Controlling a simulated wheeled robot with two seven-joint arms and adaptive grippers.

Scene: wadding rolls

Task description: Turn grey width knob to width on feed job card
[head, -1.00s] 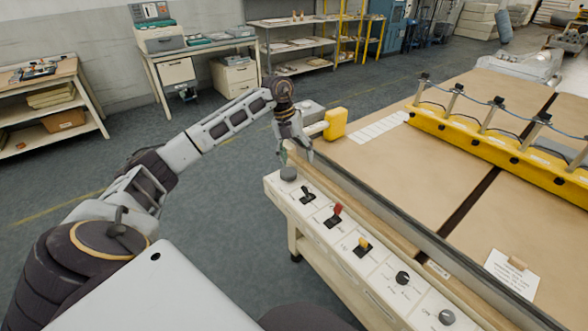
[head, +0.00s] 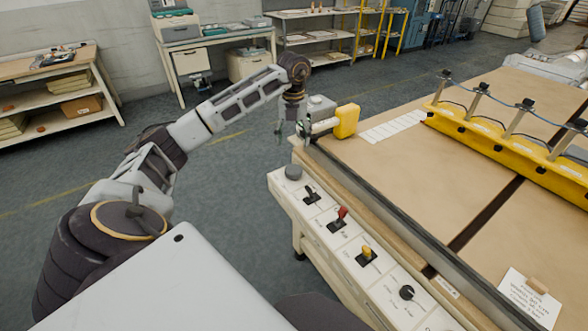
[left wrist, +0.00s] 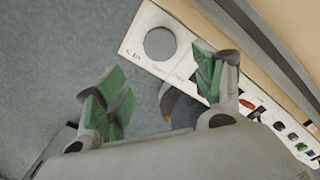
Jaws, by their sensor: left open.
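A grey round knob (head: 293,172) sits at the far end of the pale control panel (head: 330,233). It also shows in the left wrist view as a grey disc (left wrist: 159,44). I cannot tell which way it is turned, and its labels are too small to read. My left gripper (head: 292,130) is open and empty, above and beyond this knob in the head view. In the wrist view its green-padded fingers (left wrist: 160,90) are spread, apart from the knob. A white card (head: 530,300) under a wooden clip lies on the table at lower right; its text is unreadable.
Along the panel stand a black lever (head: 312,195), a red lever (head: 341,214), a yellow lever (head: 366,252) and a black knob (head: 406,292). The brown table (head: 400,170) borders the panel. A yellow block (head: 346,121) stands near my gripper. Floor left of the panel is clear.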

